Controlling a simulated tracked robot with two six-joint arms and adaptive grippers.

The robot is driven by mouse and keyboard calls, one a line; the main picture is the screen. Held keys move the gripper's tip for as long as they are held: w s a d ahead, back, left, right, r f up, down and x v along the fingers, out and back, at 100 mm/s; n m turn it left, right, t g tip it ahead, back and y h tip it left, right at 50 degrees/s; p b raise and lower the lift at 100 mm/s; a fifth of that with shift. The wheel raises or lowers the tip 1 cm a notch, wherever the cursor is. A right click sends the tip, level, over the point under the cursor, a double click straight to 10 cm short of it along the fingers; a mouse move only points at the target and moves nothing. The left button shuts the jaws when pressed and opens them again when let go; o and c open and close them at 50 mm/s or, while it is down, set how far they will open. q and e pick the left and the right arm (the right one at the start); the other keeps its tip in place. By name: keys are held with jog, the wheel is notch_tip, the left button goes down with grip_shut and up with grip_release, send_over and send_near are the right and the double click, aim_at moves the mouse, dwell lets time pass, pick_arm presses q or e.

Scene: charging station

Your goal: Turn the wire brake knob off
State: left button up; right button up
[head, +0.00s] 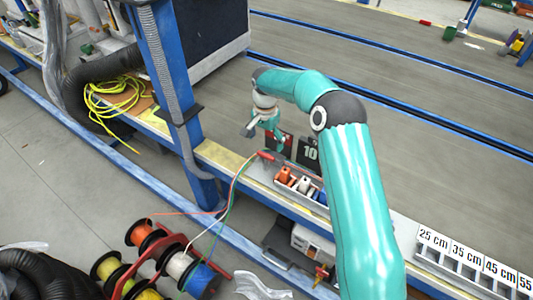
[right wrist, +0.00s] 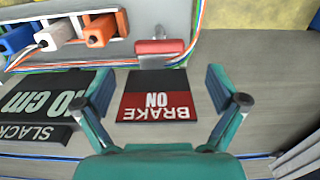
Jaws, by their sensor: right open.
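The brake knob is a red handle (right wrist: 160,46) on a grey metal mount, seen at the top middle of the right wrist view. It also shows as a small red piece in the head view (head: 266,155). A black and red sign (right wrist: 155,100) reading "BRAKE ON" lies beside it. My right gripper (right wrist: 162,84) is open and empty, with its two fingers on either side of the sign and the handle beyond the fingertips. In the head view my right gripper (head: 268,130) hangs above the bench rail near the knob. My left gripper is not in view.
Orange, white and blue wire guides (right wrist: 100,30) sit in a tray close beside the knob, with coloured wires around it. A black "SLACK 10 cm" sign (right wrist: 45,105) lies alongside. Wire spools (head: 180,268) stand on the floor. Length bins (head: 470,265) are at the right.

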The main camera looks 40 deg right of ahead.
aim_at(266, 154)
notch_tip(266, 154, down, 6)
jog(key=shift+r, duration=0.1)
jog(key=shift+c, duration=0.4)
jog(key=c, duration=1.1)
